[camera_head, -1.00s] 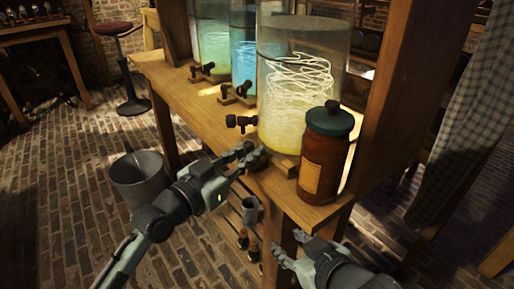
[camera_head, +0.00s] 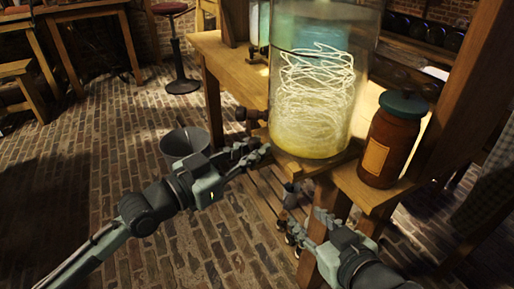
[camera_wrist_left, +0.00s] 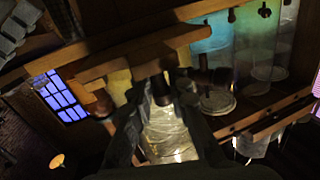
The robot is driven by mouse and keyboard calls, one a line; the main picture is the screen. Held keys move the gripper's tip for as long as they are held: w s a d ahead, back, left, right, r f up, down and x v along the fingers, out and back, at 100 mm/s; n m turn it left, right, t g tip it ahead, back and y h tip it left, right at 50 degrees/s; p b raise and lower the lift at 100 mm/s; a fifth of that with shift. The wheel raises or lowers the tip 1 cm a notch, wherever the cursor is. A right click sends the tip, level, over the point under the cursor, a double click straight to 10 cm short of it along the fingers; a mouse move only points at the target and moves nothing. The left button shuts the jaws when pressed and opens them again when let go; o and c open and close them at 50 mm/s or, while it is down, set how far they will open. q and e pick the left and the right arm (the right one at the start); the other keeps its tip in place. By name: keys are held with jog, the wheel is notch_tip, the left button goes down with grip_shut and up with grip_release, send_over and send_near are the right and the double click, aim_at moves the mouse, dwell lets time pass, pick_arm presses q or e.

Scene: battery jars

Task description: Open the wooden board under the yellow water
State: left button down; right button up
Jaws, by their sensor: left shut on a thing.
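The big glass jar of yellow water (camera_head: 312,118), with a pale coiled strand inside, stands on the wooden board (camera_head: 307,170) at the table's front edge. My left gripper (camera_head: 258,153) is at the board's left front edge, just below the jar's dark tap (camera_head: 251,115). It is closed; the head view hides what is between its fingers. In the left wrist view a dark, knob-like piece (camera_wrist_left: 162,90) shows between the fingers, the jar beyond. My right gripper (camera_head: 318,228) is empty, its fingers apart, low in front of the table leg.
A red-brown jar with a teal lid (camera_head: 392,139) stands close to the right of the board. A metal bucket (camera_head: 184,145) is on the brick floor behind my left gripper. A stool (camera_head: 181,60) stands farther back.

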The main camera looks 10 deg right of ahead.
pick_arm(q)
jog(key=c, duration=1.4)
grip_release()
jog(key=shift+c, duration=0.2)
jog(key=v, duration=1.2)
jog(key=shift+s, duration=0.1)
